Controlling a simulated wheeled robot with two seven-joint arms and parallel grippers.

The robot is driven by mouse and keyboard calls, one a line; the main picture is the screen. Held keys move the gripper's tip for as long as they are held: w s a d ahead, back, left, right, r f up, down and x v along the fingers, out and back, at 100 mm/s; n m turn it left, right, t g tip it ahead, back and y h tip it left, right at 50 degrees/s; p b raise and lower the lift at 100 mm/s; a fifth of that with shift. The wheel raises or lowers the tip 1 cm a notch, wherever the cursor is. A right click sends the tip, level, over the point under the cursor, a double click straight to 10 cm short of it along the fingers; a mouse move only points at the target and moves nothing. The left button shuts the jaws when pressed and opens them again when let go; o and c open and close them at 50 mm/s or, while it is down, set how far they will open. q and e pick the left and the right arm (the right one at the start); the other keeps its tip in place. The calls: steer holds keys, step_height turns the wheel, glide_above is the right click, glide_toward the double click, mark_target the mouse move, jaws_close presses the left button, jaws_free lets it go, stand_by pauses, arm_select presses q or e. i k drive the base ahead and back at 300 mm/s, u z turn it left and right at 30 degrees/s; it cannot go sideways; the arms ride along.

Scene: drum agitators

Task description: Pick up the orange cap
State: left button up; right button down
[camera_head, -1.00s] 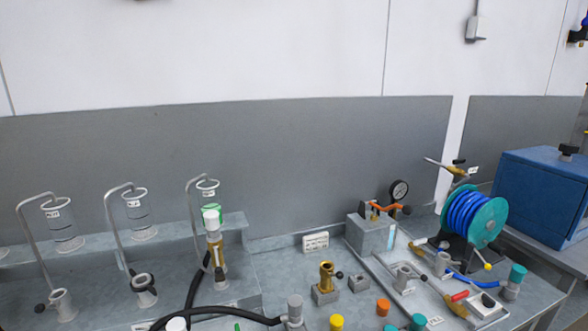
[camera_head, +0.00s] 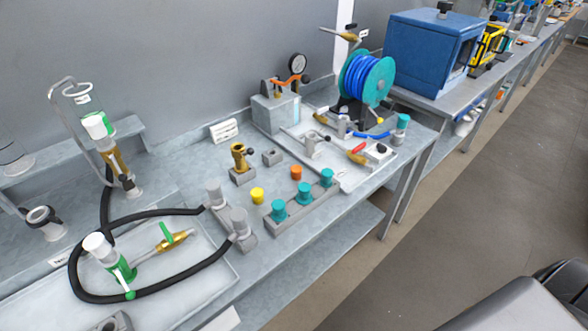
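The orange cap (camera_head: 296,173) is a small cylinder standing on the grey bench top (camera_head: 300,216), near the middle of the head view. It stands just behind a grey rack (camera_head: 299,209) that holds teal caps (camera_head: 278,209). A yellow cap (camera_head: 257,195) stands to its left. Nothing covers the orange cap. Neither of my grippers shows in the head view. A dark, rounded part at the lower right corner may be part of my arm.
A black hose (camera_head: 150,214) loops across a tray at the left. A brass fitting (camera_head: 239,157) stands behind the yellow cap. A blue hose reel (camera_head: 368,78) and a blue box (camera_head: 434,52) stand farther back right. Open floor (camera_head: 470,190) lies right of the bench.

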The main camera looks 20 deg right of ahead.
mark_target(296, 170)
steer(key=u, duration=2.3)
steer(key=k, duration=1.4)
steer(key=z, duration=1)
